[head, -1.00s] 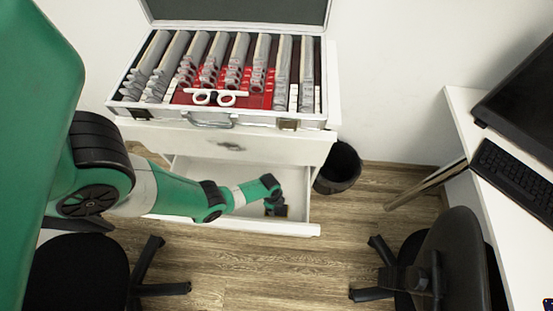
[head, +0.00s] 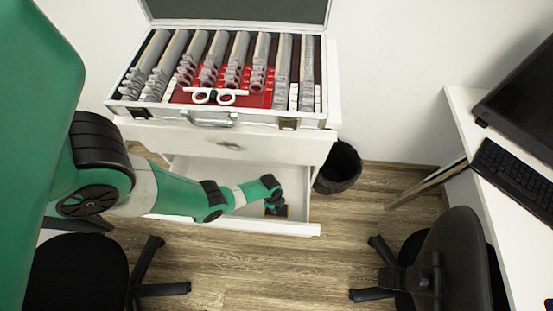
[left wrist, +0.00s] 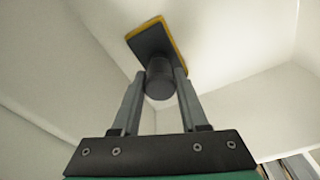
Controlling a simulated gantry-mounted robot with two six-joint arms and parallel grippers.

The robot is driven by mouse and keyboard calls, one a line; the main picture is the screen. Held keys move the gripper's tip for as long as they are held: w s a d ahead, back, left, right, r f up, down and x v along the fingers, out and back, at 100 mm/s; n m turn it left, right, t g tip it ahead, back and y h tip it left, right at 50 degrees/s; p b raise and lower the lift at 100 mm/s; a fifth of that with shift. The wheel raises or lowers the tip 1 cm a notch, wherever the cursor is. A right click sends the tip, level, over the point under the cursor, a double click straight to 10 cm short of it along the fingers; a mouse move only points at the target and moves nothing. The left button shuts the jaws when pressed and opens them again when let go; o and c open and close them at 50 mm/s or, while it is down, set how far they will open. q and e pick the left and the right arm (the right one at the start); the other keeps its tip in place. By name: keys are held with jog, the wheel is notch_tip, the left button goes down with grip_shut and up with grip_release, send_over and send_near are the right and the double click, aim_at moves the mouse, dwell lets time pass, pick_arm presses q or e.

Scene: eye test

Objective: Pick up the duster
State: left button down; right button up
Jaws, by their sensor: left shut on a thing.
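The duster has a dark flat base with a yellow edge and a dark round grip. In the left wrist view the duster (left wrist: 152,42) is at the top middle, with its round grip between the two fingers. My left gripper (left wrist: 161,84) is shut on that grip. In the head view the left gripper (head: 274,203) reaches down into the open drawer (head: 240,174), and the duster (head: 281,211) shows as a small dark patch under it, mostly hidden. I cannot tell whether the duster touches the drawer floor. My right gripper is not in view.
An open case of trial lenses (head: 223,118) stands on the white cabinet above the drawer. A black bin (head: 339,167) is right of the drawer. Office chairs (head: 440,255) stand at both sides, and a desk with a keyboard (head: 515,180) is at the right.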

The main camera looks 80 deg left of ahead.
pick_arm(q)
jog(key=shift+r, duration=0.15)
notch_tip(320, 180, up, 10)
jog(key=p, duration=0.9)
jog(key=shift+p, duration=0.35)
